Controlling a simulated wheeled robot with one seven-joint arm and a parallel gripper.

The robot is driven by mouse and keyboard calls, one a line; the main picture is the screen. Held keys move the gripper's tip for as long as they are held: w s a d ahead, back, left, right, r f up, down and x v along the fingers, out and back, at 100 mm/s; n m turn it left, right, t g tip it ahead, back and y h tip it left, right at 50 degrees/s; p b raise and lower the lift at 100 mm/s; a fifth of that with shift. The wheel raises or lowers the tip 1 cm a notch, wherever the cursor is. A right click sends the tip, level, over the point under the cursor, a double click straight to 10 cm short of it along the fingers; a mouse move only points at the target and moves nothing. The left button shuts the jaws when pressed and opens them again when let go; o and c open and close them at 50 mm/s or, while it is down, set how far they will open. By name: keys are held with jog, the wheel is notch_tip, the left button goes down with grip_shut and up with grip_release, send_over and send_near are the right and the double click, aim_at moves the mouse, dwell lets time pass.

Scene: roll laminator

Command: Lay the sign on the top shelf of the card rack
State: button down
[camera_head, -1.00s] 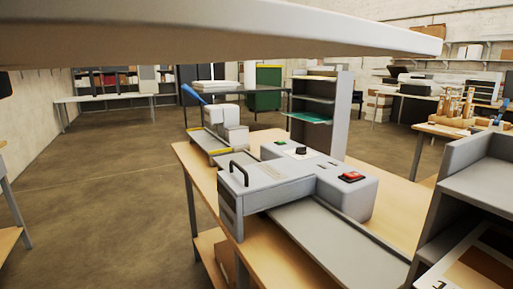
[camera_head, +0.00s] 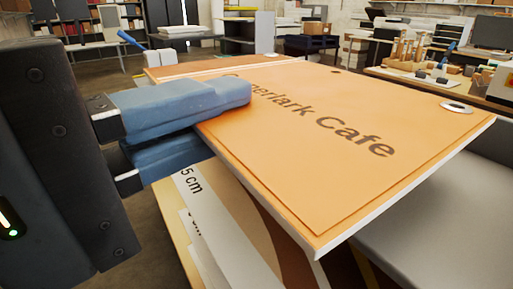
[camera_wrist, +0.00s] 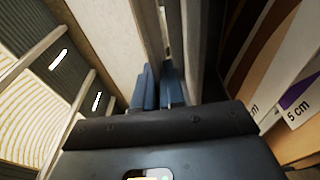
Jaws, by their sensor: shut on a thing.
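The sign is an orange board (camera_head: 310,140) with a white edge, dark lettering ending in "Cafe" and holes near its far edge. My gripper (camera_head: 222,118) has two blue fingers shut on the sign's left edge, one above and one below. The sign is held roughly flat, in the air, and hides much behind and below it. In the wrist view, my fingers (camera_wrist: 158,88) close on the sign's thin edge. A grey shelved rack (camera_head: 264,32) stands beyond the sign's far edge; it may be the card rack, but its lower part is hidden.
Printed sheets (camera_head: 193,182) marked "cm" lie below the sign. A grey surface (camera_head: 440,225) is close at the lower right. A table with wooden items (camera_head: 405,65) stands at the back right. Bare floor shows at the back left.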

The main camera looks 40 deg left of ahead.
jog(key=shift+w+d+f, duration=0.15)
jog(key=shift+w+f, duration=0.05)
jog(key=shift+w, duration=0.05)
jog(key=shift+f, duration=2)
jog(key=shift+f, duration=0.15)
jog(key=c, duration=1.2)
grip_release()
jog(key=shift+r, duration=0.2)
jog(key=b+v, duration=0.1)
jog(key=v, duration=1.1)
jog(key=shift+f+b, duration=0.1)
jog(key=shift+b, duration=0.3)
